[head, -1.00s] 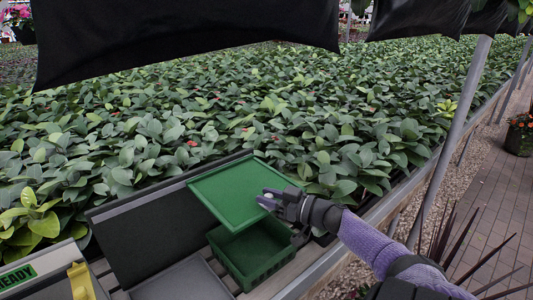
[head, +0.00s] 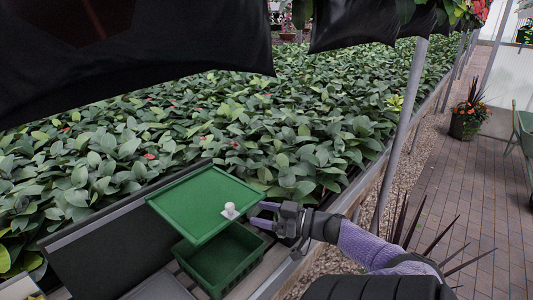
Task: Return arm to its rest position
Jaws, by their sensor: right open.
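My right gripper (head: 264,216) is open and empty, just to the right of a white knob (head: 230,211) on a green lid (head: 195,195). A small gap shows between its fingers and the knob. The flat lid lies tilted over the back of a green basket (head: 236,262), leaving the basket's front part uncovered. My right arm comes in from the lower right. My left gripper is not in view.
A dark panel (head: 105,240) stands left of the basket. Dense leafy plants (head: 230,120) fill the bed behind. A grey post (head: 402,135) rises right of my gripper, with spiky dark leaves (head: 405,222) near my forearm. A brick path (head: 470,195) runs on the right.

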